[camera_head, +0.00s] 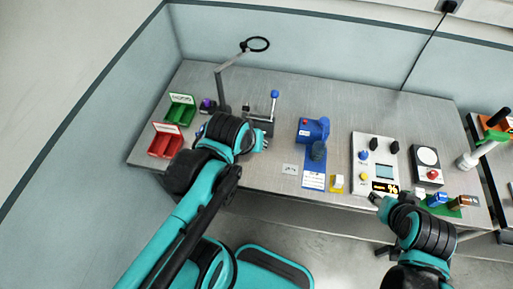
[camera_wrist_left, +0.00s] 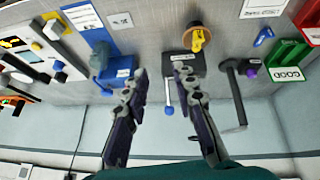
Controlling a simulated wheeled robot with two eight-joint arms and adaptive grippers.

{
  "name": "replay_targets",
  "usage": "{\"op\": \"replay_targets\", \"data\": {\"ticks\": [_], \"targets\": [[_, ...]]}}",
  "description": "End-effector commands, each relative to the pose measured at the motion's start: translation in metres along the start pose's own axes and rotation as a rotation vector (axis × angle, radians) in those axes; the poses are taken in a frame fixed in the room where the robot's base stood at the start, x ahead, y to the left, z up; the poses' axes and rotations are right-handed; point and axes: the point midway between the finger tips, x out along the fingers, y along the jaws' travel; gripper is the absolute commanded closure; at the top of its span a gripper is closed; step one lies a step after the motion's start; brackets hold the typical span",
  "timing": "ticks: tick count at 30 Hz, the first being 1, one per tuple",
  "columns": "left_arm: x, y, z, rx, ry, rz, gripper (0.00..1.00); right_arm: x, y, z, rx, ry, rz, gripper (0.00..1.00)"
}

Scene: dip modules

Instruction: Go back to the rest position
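My left arm reaches over the table's left half in the head view. Its gripper (camera_head: 258,140) is near the front of a dark lever device with a blue knob (camera_head: 274,94). In the left wrist view the two fingers of my left gripper (camera_wrist_left: 160,80) stand apart, with nothing held between them. The blue-knobbed lever (camera_wrist_left: 168,108) shows in the gap beyond them. My right gripper (camera_head: 380,205) is by the table's front edge, below the white control panel (camera_head: 366,160). Its fingers are too small and dark to judge.
A green bin (camera_head: 180,112) and a red bin (camera_head: 166,144) stand at the table's left end. A blue device (camera_head: 312,130) is at the middle. A box with a red button (camera_head: 428,166) stands right of the panel.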

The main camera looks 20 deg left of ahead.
Motion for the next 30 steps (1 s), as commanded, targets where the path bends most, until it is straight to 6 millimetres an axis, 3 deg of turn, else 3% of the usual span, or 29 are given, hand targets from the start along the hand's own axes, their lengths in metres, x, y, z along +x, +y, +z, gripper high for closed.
{"op": "replay_targets", "data": {"ticks": [3, 6, 17, 27, 30], "targets": [[-0.003, 0.006, 0.012, 0.194, 0.064, 0.025, 0.73, 0.0, 0.0, 0.0, 0.0, 0.0, 0.0, 0.6], [-0.004, 0.008, 0.015, 0.274, 0.091, 0.032, 0.73, 0.0, 0.0, 0.0, 0.0, 0.0, 0.0, 0.6], [-0.001, 0.008, 0.016, 0.292, 0.097, 0.033, 0.73, 0.003, 0.0, 0.002, 0.0, 0.0, 0.0, 0.6], [0.056, -0.001, 0.048, 0.291, 0.096, 0.032, 0.73, 0.056, 0.0, 0.04, 0.0, 0.0, 0.0, 0.6], [0.059, -0.001, 0.05, 0.291, 0.095, 0.032, 0.73, 0.059, 0.0, 0.042, 0.0, 0.0, 0.0, 0.6]]}}
